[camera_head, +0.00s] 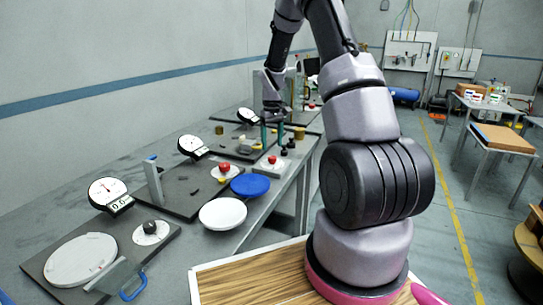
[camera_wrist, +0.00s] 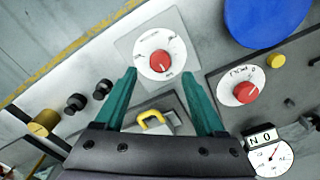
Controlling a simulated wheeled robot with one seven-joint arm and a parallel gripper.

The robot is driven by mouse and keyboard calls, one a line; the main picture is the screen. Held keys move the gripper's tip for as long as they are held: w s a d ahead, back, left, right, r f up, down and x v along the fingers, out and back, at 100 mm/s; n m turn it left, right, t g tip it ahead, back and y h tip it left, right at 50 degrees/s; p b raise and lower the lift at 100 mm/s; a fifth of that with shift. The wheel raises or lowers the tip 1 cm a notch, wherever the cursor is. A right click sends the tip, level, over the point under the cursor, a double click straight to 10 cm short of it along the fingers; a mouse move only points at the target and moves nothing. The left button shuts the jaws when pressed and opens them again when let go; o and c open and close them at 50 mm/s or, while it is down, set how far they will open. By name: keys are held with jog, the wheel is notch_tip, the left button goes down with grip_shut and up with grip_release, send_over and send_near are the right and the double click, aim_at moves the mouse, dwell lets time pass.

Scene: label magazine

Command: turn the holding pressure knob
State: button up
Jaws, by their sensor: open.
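Two red knobs on white dials are near my gripper; their small labels are too small to read, so I cannot tell which is holding pressure. One red knob (camera_head: 272,161) sits on a grey plate by the bench edge. It also shows in the wrist view (camera_wrist: 161,61), between and just beyond my fingertips. The other red knob (camera_head: 224,166) is on the dark panel to its left and shows right of my gripper in the wrist view (camera_wrist: 245,93). My gripper (camera_head: 272,138) points down above the first knob, its green fingers (camera_wrist: 158,73) apart and empty.
A gauge (camera_head: 192,146) stands behind the dark panel. A blue disc (camera_head: 250,185) and white disc (camera_head: 222,213) lie at the bench front. Black knobs (camera_wrist: 102,89) and a brass cylinder (camera_wrist: 45,123) stand left of my fingers in the wrist view. A yellow handle (camera_wrist: 152,117) shows between them.

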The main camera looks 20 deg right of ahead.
aim_at(272, 157)
notch_tip(272, 157, down, 6)
jog(key=shift+r, duration=0.15)
grip_shut()
